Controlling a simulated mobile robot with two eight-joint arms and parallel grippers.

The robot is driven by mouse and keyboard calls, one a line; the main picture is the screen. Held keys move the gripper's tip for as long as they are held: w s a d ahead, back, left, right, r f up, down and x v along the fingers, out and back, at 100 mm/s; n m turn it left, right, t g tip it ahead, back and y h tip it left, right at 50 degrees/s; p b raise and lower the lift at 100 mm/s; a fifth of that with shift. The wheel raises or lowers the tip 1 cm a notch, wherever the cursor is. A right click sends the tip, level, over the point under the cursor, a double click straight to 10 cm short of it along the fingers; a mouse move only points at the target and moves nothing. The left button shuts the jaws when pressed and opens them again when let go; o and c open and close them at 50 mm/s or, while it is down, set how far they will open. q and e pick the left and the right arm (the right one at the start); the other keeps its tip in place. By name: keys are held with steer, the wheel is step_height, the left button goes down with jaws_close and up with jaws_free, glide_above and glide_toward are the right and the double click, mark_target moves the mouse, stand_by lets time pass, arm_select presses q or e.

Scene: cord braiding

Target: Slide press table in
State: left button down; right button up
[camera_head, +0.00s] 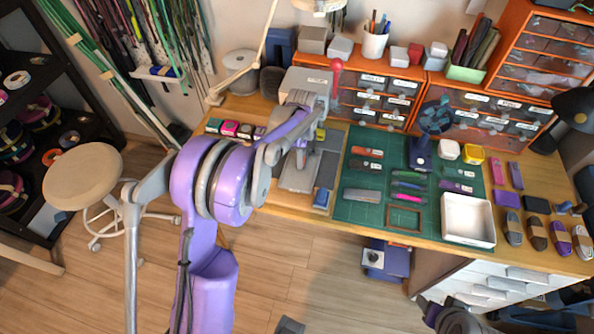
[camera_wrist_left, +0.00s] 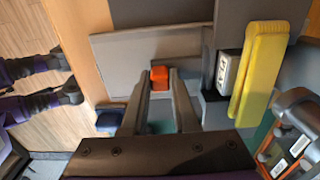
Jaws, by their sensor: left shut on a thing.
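The grey press (camera_head: 305,88) stands at the left part of the workbench, with a red-knobbed lever (camera_head: 336,66) at its right. Its flat grey table (camera_head: 299,172) lies at the front of the press, near the bench's front edge. The grey plates also show in the left wrist view (camera_wrist_left: 120,52). My left gripper (camera_wrist_left: 160,92) is over these plates, its fingers shut on a small orange-red piece (camera_wrist_left: 160,75). In the head view, my purple arm hides part of the press and the grip.
A blue block (camera_head: 322,198) lies right of the plates. Beyond it is a green mat (camera_head: 358,208) with tools and a white tray (camera_head: 467,220). A yellow bar (camera_wrist_left: 262,70) lies beside the press parts. Orange drawer units (camera_head: 375,98) line the back. A stool (camera_head: 83,175) stands left.

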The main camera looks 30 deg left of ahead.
arm_select(q)
steer(key=shift+w+a, duration=0.2)
steer(key=shift+w, duration=0.4)
steer(key=c, duration=0.7)
jaws_free()
steer(key=shift+s, duration=0.1)
